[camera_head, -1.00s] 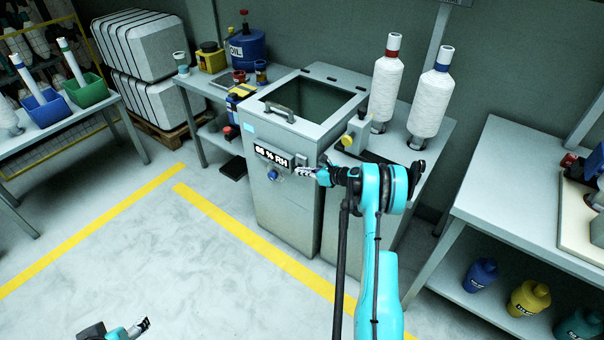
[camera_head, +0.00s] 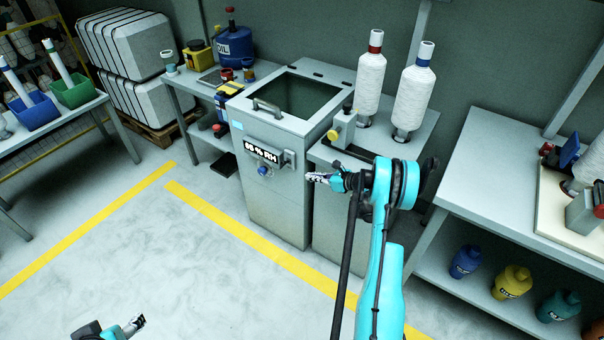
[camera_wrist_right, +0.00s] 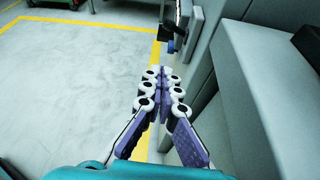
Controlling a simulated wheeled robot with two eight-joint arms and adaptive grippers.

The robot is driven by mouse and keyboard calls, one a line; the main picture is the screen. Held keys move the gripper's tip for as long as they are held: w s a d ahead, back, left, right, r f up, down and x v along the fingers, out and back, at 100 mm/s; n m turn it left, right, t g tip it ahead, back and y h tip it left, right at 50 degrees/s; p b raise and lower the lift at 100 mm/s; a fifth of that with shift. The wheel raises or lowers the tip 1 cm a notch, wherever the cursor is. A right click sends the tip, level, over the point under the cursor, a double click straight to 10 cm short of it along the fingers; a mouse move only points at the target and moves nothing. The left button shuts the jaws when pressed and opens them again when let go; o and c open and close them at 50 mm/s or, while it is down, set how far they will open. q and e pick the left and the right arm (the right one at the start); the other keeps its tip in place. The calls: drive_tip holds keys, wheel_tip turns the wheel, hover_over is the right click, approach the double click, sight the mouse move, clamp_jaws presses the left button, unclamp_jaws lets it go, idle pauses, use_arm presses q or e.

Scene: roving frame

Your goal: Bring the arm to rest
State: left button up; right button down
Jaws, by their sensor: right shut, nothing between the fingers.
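My right gripper (camera_head: 318,178) is shut and empty in front of the grey humidity cabinet, to the right of its display. In the right wrist view its two fingers (camera_wrist_right: 163,75) meet, with nothing between them. The teal right arm rises from the bottom of the head view. My left gripper (camera_head: 137,322) shows only at the bottom left edge, low over the floor; its fingers are too small to judge.
The cabinet (camera_head: 280,201) has an open top, a handle and a blue knob (camera_head: 264,170). Two yarn cones (camera_head: 370,85) (camera_head: 412,97) stand on the bench behind my right arm. A shelf table (camera_head: 480,195) with bottles is at right. Yellow-lined floor at left is clear.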

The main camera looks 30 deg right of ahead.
drive_tip(key=shift+s+d+r, duration=0.15)
drive_tip(key=shift+s+d, duration=0.15)
drive_tip(key=shift+s, duration=0.15)
idle(0.3)
drive_tip(key=w+a+r+n+g, duration=0.1)
drive_tip(key=a+r+n+g, duration=0.2)
drive_tip(key=a+r+n, duration=0.55)
drive_tip(key=s+a+r+n+g+h, duration=0.1)
drive_tip(key=s+a+r+n, duration=0.3)
drive_tip(key=a, duration=0.3)
drive_tip(key=s+a+r+n+g+h, duration=0.1)
drive_tip(key=s+a+r+n, duration=0.2)
drive_tip(key=a+r, duration=0.4)
drive_tip(key=s+a+n+h, duration=0.2)
drive_tip(key=s+a+n, duration=0.3)
drive_tip(key=s+n, duration=0.3)
drive_tip(key=s+a+r+n+h, duration=0.1)
drive_tip(key=s+a+n, duration=0.4)
drive_tip(key=s, duration=0.9)
drive_tip(key=n, duration=0.3)
drive_tip(key=shift+s+r+n+h, duration=0.3)
drive_tip(key=shift+n+h, duration=0.05)
drive_tip(key=shift+h, duration=0.05)
